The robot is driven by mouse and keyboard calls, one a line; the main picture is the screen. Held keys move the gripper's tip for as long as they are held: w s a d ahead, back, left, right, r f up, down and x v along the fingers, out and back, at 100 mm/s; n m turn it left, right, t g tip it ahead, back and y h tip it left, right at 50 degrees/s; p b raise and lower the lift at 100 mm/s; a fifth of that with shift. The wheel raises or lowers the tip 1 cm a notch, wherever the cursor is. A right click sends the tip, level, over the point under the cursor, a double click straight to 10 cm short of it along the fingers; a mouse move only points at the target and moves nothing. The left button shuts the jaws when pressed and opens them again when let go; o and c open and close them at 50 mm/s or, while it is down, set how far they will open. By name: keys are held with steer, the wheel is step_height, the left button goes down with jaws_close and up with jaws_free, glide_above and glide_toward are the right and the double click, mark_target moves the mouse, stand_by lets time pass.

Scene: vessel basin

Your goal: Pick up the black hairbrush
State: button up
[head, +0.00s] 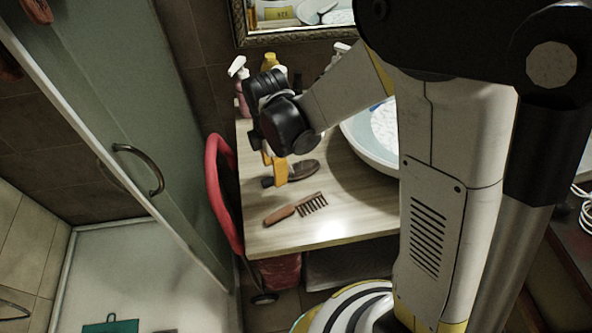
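The black hairbrush (305,170) lies on the wooden counter (330,230), behind a brown comb. Its broad head points right, and its handle end shows at the left. My gripper (275,170) points down from above, with its yellow fingers at the brush between head and handle. One finger overlaps the brush in the picture and hides part of it. I cannot tell whether the fingers touch or grip it, or how far apart they are.
The brown comb (297,208) lies near the counter's front edge. A basin (363,145) stands to the right, partly behind my arm. A pink spray bottle (240,85) and a yellow-topped bottle (270,62) stand at the back. A red curved frame (222,190) rises beside the left edge.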

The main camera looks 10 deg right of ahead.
steer(key=f, duration=0.1)
steer(key=f+b, duration=0.1)
steer(key=f, duration=0.2)
steer(key=shift+w+f+b, duration=0.25)
steer(key=shift+b, duration=0.15)
steer(key=shift+r, duration=0.1)
jaws_close()
steer(key=shift+r, duration=0.1)
step_height(320, 180, up, 10)
steer(key=p, duration=0.4)
